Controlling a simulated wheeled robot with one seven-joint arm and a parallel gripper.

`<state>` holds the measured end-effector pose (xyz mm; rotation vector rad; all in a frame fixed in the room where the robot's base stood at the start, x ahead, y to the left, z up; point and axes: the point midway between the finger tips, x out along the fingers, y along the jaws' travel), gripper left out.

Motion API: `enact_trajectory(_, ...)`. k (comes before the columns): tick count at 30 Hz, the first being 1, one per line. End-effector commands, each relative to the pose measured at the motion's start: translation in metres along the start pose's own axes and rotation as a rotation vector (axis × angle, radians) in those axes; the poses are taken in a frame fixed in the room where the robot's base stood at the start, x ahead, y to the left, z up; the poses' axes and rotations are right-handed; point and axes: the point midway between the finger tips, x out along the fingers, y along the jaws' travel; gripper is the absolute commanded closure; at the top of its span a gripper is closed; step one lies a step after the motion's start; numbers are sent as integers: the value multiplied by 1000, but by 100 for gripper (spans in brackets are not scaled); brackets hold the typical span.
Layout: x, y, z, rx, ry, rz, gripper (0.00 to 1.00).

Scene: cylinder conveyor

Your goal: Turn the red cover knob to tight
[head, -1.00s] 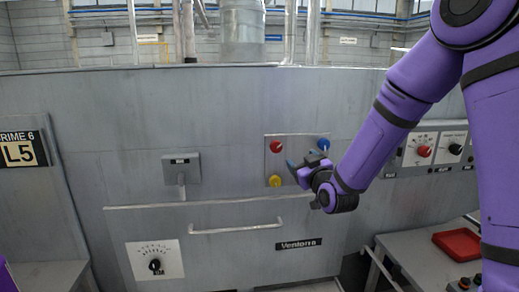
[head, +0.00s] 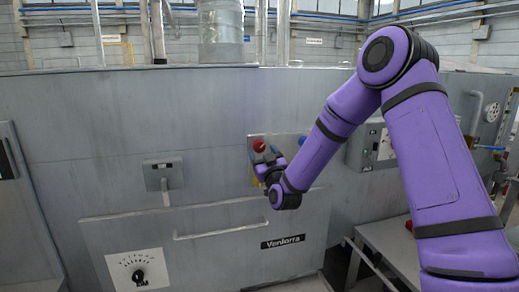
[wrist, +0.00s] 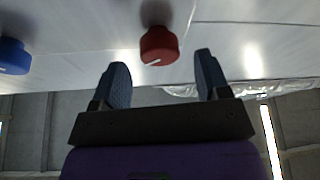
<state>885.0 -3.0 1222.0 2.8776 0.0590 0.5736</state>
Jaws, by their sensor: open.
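The red cover knob (head: 259,145) sits at the upper left of a small grey plate on the machine front. In the wrist view the red knob (wrist: 159,46) carries a white pointer line and lies just beyond and between the two fingertips. My gripper (head: 266,160) is just below the knob in the head view. In the wrist view my gripper (wrist: 160,75) is open with nothing between its blue-grey fingers. The fingers appear apart from the knob.
A blue knob (wrist: 14,56) is at the left of the wrist view. A yellow knob (head: 255,181) is partly hidden by my gripper. A lever box (head: 162,172), a long handle (head: 228,231) and a black dial (head: 138,277) are on the machine front.

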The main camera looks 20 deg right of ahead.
Motion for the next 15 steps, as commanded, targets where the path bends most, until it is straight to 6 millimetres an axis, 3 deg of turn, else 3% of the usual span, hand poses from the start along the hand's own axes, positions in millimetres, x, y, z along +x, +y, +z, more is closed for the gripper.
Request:
enact_trajectory(6, 25, 0, 0, 1, 1, 0, 31)
enact_trajectory(15, 32, 0, 0, 0, -1, -1, 31)
